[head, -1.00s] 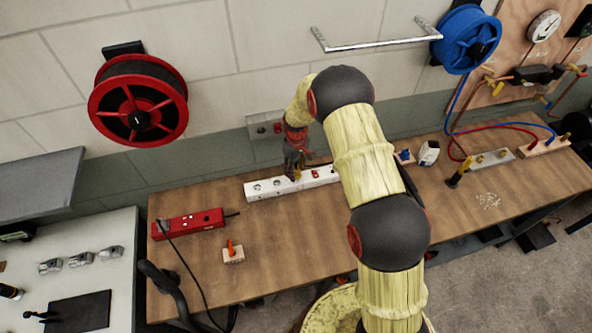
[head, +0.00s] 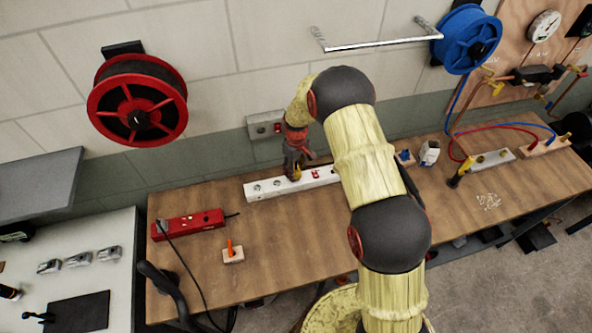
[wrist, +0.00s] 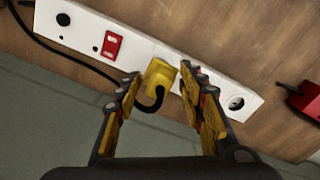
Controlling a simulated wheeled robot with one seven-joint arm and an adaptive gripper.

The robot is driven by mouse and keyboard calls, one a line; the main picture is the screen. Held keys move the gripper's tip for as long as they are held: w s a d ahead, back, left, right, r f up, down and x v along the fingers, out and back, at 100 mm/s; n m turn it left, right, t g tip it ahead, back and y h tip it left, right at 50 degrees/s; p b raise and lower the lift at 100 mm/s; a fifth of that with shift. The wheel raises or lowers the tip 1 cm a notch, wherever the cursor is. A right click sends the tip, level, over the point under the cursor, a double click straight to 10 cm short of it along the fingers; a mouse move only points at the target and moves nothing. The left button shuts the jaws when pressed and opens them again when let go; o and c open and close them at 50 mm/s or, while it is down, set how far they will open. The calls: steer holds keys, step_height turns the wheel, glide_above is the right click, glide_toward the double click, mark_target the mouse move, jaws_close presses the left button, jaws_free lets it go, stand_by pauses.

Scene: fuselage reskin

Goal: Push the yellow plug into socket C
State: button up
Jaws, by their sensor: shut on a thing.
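The yellow plug (wrist: 158,76) sits between the fingertips of my gripper (wrist: 160,82), with its black cord curving below it in the wrist view. My gripper is shut on it. The plug is at the white power strip (wrist: 82,30), over its middle part; I cannot tell how deep it sits. In the head view the yellow plug (head: 296,174) shows small under my gripper (head: 295,168), at the white strip (head: 262,189). One round socket (wrist: 236,103) shows right of my gripper. My right finger hides part of the strip. No socket letters are readable.
A red rocker switch (wrist: 112,44) is on the strip. A red power strip (head: 190,224) and a small block with an orange piece (head: 233,254) lie on the wooden bench (head: 300,235). A grey wall box (head: 265,125) is behind. A yellow-handled tool (head: 461,172) stands right.

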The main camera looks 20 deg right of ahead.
steer(key=shift+f+b, duration=1.1)
steer(key=shift+f, duration=0.4)
steer(key=o, duration=1.3)
steer(key=shift+r, duration=0.1)
steer(key=shift+r+p, duration=1.1)
steer(key=shift+r, duration=1.35)
steer(key=s+m+g, duration=0.2)
steer(key=s, duration=0.5)
steer(key=s+r+m+t+b, duration=0.1)
steer(key=s+r+b, duration=0.4)
steer(key=s, duration=0.5)
steer(key=s+r+m+t+b, duration=0.1)
steer(key=s+r+t+b, duration=0.3)
steer(key=s+r, duration=0.5)
steer(key=s+r+m+t+b, duration=0.1)
steer(key=s+r+t+b, duration=0.1)
steer(key=s+r+b, duration=0.6)
steer(key=shift+s+r+m+t, duration=0.1)
steer(key=shift+s+m+t, duration=0.25)
steer(key=shift+s, duration=1)
